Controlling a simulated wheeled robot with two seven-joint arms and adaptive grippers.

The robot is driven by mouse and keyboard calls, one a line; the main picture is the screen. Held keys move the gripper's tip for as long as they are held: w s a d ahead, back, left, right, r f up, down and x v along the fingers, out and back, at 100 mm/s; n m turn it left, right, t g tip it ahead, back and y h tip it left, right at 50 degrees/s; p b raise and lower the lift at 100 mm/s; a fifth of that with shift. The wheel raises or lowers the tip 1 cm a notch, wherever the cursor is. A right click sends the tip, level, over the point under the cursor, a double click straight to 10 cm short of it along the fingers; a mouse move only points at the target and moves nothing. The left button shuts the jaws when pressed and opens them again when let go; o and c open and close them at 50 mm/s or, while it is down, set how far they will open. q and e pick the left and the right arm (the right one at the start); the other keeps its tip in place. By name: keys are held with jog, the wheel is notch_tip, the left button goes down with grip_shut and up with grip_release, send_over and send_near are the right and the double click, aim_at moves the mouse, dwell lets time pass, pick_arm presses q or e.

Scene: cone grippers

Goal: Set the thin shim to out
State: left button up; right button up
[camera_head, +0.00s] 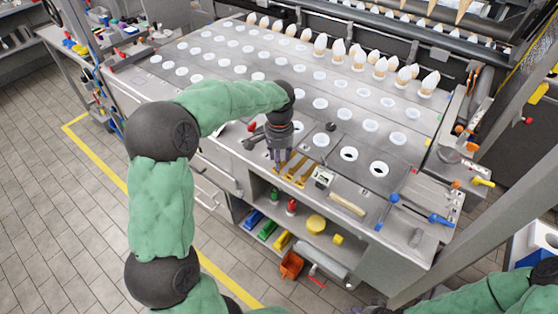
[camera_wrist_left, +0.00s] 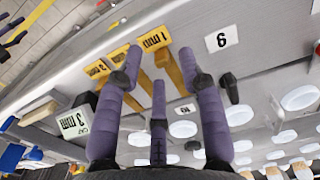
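Several yellow shims lie side by side at the front edge of the steel table, tagged 1 mm, 2 and 3 in the left wrist view. The thin shim, tagged 1 mm (camera_wrist_left: 155,40), is the one nearest my left gripper's fingers; the shims also show in the head view (camera_head: 299,176). My left gripper (camera_wrist_left: 158,77) has its purple fingers spread, with the 1 mm shim's bar just beyond and between the tips. It also shows over the shims in the head view (camera_head: 280,158). Contact cannot be told. Of my right gripper, only a dark sliver shows at the bottom edge.
A white gauge reading 3 mm GAP (camera_wrist_left: 75,122) stands beside the shims. A plate marked 6 (camera_wrist_left: 221,39) is on the front edge. The table (camera_head: 225,105) has rows of round holes, with cones at the back. Bottles and bins sit on the shelf below.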

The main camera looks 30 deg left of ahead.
pick_arm(q)
notch_tip(320, 180, up, 10)
dwell(0.4)
jog(key=shift+r, duration=0.1)
